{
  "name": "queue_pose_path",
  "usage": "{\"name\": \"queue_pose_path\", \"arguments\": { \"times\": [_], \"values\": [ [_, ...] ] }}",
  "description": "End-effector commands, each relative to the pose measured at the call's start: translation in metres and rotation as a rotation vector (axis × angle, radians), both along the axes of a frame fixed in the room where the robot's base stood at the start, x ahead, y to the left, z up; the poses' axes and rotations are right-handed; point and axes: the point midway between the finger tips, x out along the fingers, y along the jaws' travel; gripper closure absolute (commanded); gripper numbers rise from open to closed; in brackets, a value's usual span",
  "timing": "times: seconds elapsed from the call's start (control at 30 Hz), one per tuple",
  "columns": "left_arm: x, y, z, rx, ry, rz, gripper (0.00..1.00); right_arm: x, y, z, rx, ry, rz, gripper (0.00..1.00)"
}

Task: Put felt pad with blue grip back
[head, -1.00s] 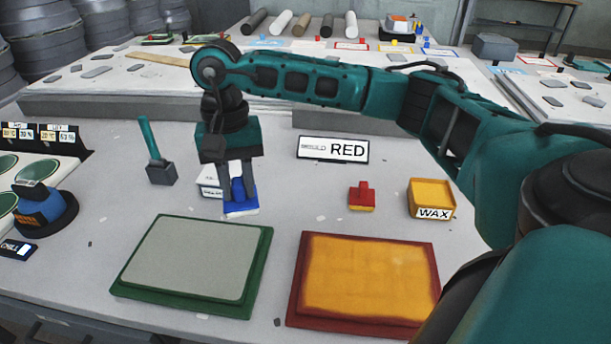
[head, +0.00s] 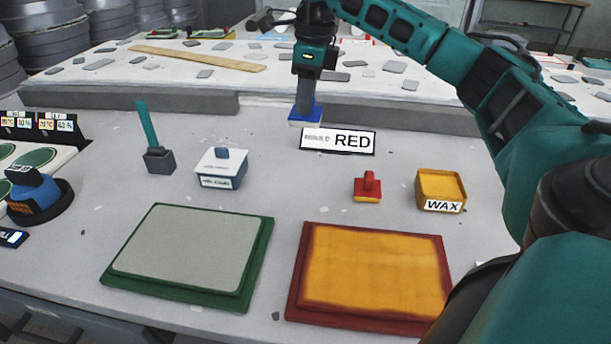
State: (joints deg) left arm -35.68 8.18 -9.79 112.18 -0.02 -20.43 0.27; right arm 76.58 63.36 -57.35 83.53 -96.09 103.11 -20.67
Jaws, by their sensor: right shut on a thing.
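The felt pad with the blue grip (head: 296,118) has a blue top and a white underside. It shows at the back of the table, just behind and left of the RED sign (head: 338,141). My right gripper (head: 308,104) is shut on it from above, and its fingers hide most of the grip. I cannot tell whether the pad hangs clear or touches anything. A second pad with a red grip (head: 367,187) stands on the table between the sign and the orange mould. My left gripper is not in view.
A white-lidded box with a blue body (head: 221,168) and a dark block with a teal handle (head: 159,160) stand at left. A WAX tub (head: 440,190) stands at right. Green-edged (head: 190,252) and orange (head: 372,270) moulds lie in front. The table's middle is clear.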

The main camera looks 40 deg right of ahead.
Motion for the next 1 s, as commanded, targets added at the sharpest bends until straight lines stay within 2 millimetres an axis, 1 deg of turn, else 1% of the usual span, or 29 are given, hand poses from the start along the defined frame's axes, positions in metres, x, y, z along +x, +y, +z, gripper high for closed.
{"name": "queue_pose_path", "arguments": {
  "times": [0.03,0.1,0.3,0.4,0.5,0.67,0.77,0.9,1.0],
  "values": [
    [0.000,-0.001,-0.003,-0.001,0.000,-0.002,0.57,-0.001,0.000,-0.018,-0.001,0.006,0.001,1.00],
    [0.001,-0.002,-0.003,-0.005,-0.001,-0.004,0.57,-0.001,0.000,-0.037,-0.001,0.006,0.001,1.00],
    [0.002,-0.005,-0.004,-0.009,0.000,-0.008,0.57,-0.001,0.000,-0.090,-0.001,0.006,0.003,1.00],
    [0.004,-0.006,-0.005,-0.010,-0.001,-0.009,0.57,-0.001,0.000,-0.110,-0.001,0.004,0.003,1.00],
    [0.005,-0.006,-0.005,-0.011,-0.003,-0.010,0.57,0.000,0.000,-0.123,-0.001,0.002,0.004,1.00],
    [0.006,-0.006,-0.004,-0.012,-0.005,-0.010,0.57,0.000,0.001,-0.132,0.000,0.001,0.005,1.00],
    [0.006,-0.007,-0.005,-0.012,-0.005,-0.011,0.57,0.000,0.001,-0.144,0.000,0.002,0.005,1.00],
    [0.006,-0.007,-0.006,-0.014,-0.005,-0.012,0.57,-0.001,0.001,-0.166,0.000,0.004,0.005,1.00],
    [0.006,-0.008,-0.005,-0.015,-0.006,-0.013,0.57,0.000,0.000,-0.172,0.000,0.000,0.005,1.00]
  ]
}}
